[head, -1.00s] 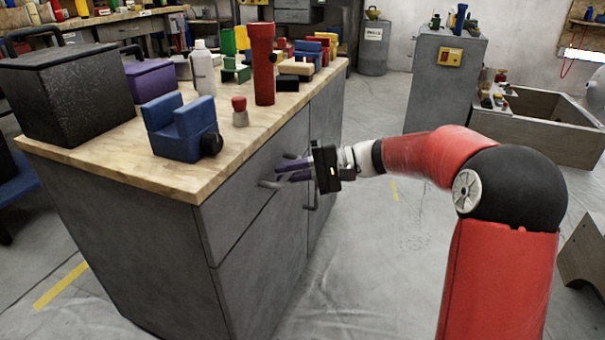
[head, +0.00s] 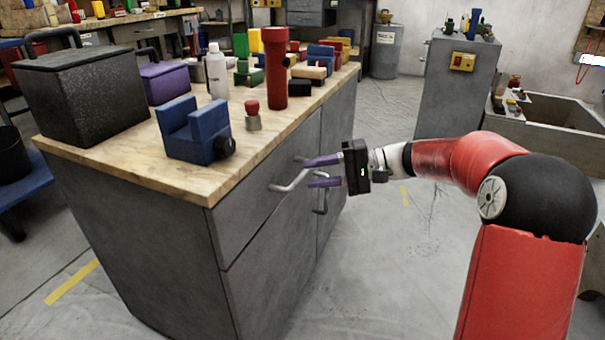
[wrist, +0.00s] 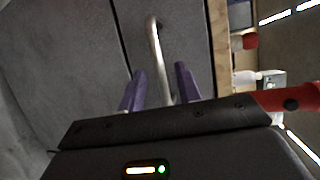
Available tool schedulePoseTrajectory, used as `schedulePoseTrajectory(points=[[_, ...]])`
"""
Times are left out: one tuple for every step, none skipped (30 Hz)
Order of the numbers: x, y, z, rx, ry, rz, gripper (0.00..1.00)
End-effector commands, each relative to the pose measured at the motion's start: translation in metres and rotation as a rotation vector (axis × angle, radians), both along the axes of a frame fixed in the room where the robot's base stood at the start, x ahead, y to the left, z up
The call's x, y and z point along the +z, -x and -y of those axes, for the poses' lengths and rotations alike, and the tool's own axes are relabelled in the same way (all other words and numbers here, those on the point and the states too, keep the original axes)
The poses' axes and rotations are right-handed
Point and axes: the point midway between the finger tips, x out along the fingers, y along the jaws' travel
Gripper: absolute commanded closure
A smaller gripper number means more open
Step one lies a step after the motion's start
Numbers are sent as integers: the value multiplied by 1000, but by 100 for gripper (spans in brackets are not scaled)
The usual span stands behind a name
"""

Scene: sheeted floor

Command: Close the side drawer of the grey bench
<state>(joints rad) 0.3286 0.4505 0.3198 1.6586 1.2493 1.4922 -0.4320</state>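The grey bench (head: 130,240) has a wooden top and stands left of centre in the head view. Its side drawer (head: 250,205) is under the top, and its front looks flush with the cabinet side. A bar handle (head: 288,182) sticks out from the drawer; in the wrist view the handle (wrist: 158,60) runs down between the fingers. My gripper (head: 312,174), with purple fingers, is open at the handle's far end. In the wrist view my gripper (wrist: 158,85) shows a gap on both sides of the bar. Contact with the handle cannot be told.
On the bench top are a black box (head: 85,100), a blue block (head: 190,135), a red-topped knob (head: 252,112) and a red cylinder (head: 274,70). A second handle (head: 322,202) sits on the cabinet door below my gripper. Floor to the right is clear (head: 390,270).

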Motion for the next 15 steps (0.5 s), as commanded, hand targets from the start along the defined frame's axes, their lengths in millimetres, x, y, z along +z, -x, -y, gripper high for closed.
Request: schedulePoseTrajectory(points=[[3, -1, 9, -3, 0, 0, 66], [3, -1, 13, -3, -1, 0, 66], [4, -2, 19, -2, -1, 0, 66], [5, -2, 22, -2, 0, 0, 66], [5, -2, 25, -1, 0, 0, 66], [6, -2, 28, 0, 0, 0, 66], [6, -2, 30, 0, 0, 0, 66], [6, -2, 31, 1, 0, 0, 66], [6, -2, 33, 1, 0, 0, 66], [6, -2, 33, 1, 0, 0, 66], [6, -2, 34, 1, 0, 0, 66], [6, -2, 34, 1, 0, 0, 66], [6, -2, 34, 1, 0, 0, 66], [6, -2, 34, 1, 0, 0, 66], [6, -2, 34, 1, 0, 0, 66]])
